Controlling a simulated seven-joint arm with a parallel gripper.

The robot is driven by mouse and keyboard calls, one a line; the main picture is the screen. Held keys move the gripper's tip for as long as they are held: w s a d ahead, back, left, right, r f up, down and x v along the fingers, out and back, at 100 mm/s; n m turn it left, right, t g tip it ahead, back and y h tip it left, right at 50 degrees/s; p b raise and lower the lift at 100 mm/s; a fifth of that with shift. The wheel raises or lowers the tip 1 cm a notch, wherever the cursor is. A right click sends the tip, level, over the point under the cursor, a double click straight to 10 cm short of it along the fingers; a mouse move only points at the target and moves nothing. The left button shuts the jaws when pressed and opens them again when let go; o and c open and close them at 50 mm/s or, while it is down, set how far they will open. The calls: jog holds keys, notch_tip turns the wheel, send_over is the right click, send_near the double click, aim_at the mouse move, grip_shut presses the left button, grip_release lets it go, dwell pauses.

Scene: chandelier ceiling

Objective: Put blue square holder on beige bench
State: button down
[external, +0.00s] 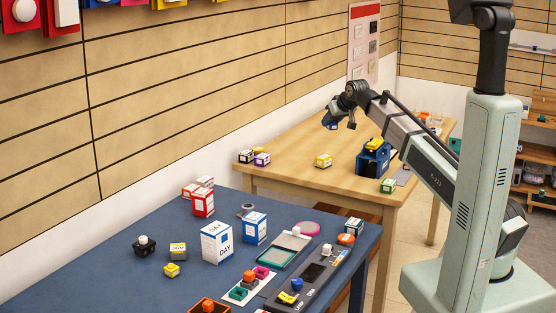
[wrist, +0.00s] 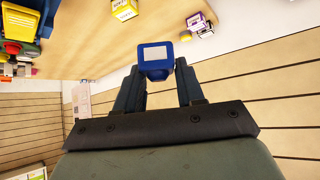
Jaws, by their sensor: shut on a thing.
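My gripper (wrist: 157,75) is shut on the blue square holder (wrist: 155,71), which has a pale square face and sits between the two fingertips. The holder looks raised above the bench top; the exact height is hard to tell. The bench top (wrist: 90,45) also fills the upper part of the wrist view.
On the bench, a yellow box (external: 323,160) stands near the front edge and a blue bin (external: 373,157) with yellow on top stands to the right. Small boxes (external: 262,159) sit at the left corner. Bare wood lies between them. A dark blue table (external: 130,270) with many items is in front.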

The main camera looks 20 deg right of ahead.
jog(key=w+d+r+m+h, duration=0.1)
jog(key=w+d+m+h, duration=0.15)
jog(key=d, duration=1.45)
jog(key=w+d+f, duration=0.4)
jog(key=w, duration=0.9)
jog(key=w+d+f, duration=0.4)
jog(key=w+f, duration=0.1)
jog(key=w, duration=0.7)
jog(key=w+d+f, duration=0.4)
jog(key=w, duration=0.9)
jog(key=shift+m+y, duration=0.35)
jog(key=shift+m, duration=0.1)
jog(key=shift+d+f, duration=0.15)
jog(key=shift+f, duration=4.8)
jog(key=shift+f, duration=0.15)
jog(key=c, duration=0.8)
grip_release()
jog(key=shift+o, duration=0.2)
jog(key=v, duration=1.2)
jog(key=shift+r, duration=0.3)
